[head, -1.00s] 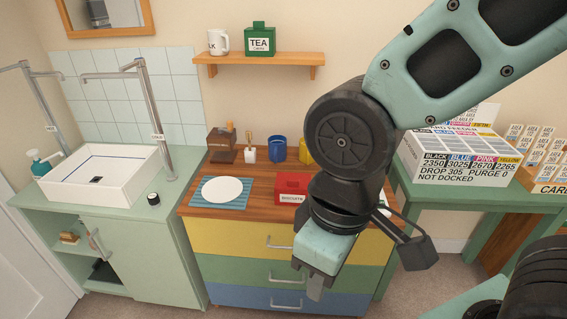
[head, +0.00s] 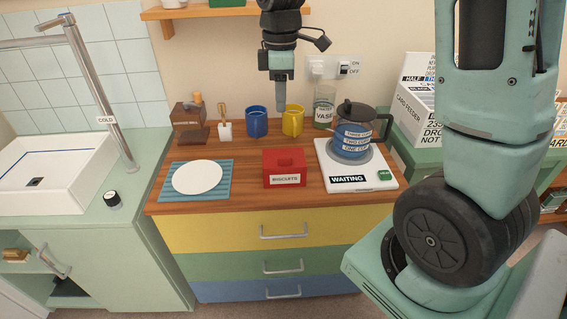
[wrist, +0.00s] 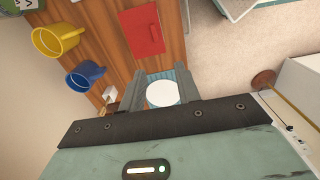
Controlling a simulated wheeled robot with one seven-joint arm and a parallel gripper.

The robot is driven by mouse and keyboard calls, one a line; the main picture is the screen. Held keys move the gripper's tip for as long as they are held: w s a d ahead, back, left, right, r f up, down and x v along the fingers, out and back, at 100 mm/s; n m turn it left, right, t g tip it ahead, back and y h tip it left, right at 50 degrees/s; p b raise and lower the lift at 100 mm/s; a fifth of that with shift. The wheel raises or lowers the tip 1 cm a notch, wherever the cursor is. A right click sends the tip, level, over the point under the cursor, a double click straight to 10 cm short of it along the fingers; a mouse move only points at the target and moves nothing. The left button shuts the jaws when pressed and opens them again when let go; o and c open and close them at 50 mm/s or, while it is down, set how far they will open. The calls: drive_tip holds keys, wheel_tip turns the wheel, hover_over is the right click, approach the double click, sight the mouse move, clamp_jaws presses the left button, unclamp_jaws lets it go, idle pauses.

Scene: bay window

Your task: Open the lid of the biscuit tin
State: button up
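The biscuit tin (head: 284,180) is a red box with a white "BISCUITS" label on its front. It stands on the wooden counter with its lid (head: 272,158) down and a small raised red grip on top. In the wrist view the tin (wrist: 142,30) shows from above, ahead of the fingers. My gripper (head: 280,108) points down above the back of the counter, in front of the mugs in the picture, higher than the tin and clear of it. In the wrist view my gripper's fingers (wrist: 160,84) are spread apart with nothing between them.
A white plate (head: 197,177) on a blue mat (head: 176,195) lies left of the tin. A kettle (head: 352,145) on a white base (head: 330,175) stands right. Blue (head: 257,122) and yellow (head: 292,120) mugs stand behind. The shelf (head: 205,12) is above left.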

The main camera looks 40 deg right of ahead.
drive_tip(key=d, duration=0.1)
drive_tip(key=b, duration=0.1)
approach(285, 157)
wheel_tip(285, 157, down, 9)
drive_tip(key=shift+f, duration=0.1)
idle(0.3)
clamp_jaws()
